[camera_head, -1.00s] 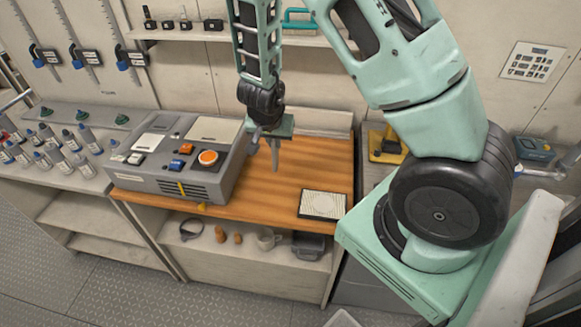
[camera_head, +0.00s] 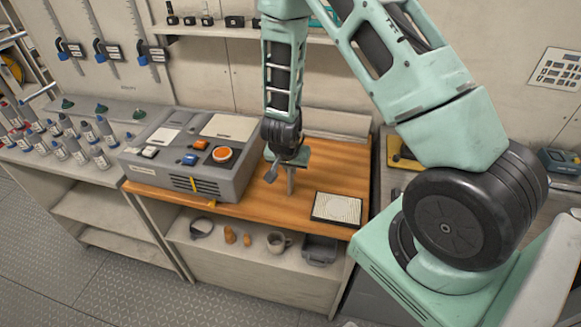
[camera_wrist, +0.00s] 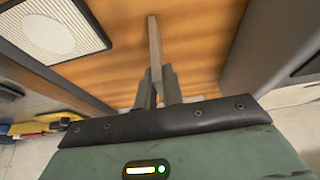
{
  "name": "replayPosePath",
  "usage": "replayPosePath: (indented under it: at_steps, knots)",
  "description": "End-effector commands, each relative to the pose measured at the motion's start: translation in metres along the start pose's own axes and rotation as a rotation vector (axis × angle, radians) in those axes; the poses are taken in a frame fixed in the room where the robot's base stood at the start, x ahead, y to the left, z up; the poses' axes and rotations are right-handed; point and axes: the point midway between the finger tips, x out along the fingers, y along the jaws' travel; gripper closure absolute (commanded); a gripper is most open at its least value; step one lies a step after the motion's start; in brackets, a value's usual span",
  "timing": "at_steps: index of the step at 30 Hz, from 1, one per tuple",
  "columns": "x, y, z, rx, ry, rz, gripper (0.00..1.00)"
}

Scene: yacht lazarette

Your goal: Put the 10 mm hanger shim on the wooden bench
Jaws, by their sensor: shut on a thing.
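The wooden bench (camera_head: 250,207) is an orange-brown wood top below my arm; its grain also fills the middle of the wrist view (camera_wrist: 205,40). My gripper (camera_head: 290,180) points down over the bench, between the grey control box and the pale square pad. In the wrist view my gripper (camera_wrist: 160,87) is shut on a thin grey-brown strip, the hanger shim (camera_wrist: 155,45), which sticks out past the fingertips. The shim's far end is close to the wood; I cannot tell if it touches. In the head view, shim and fingers are too small to tell apart.
The grey control box (camera_head: 170,178) with an orange knob stands left of my gripper. A dark-framed pad (camera_head: 337,208) lies at the bench's right front. Several bottles (camera_head: 75,150) stand on the left counter. Bare wood lies between box and pad.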

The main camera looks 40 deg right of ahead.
Motion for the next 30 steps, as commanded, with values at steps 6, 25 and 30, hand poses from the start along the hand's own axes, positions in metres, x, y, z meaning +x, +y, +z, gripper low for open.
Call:
replayPosePath:
  at_steps: [6,25,30]
  knots:
    - [0.003,0.000,0.001,0.000,0.000,0.000,0.83]
    - [-0.037,-0.002,-0.001,-0.001,0.003,-0.005,0.69]
    - [-0.077,-0.001,-0.002,-0.001,0.002,-0.003,0.69]
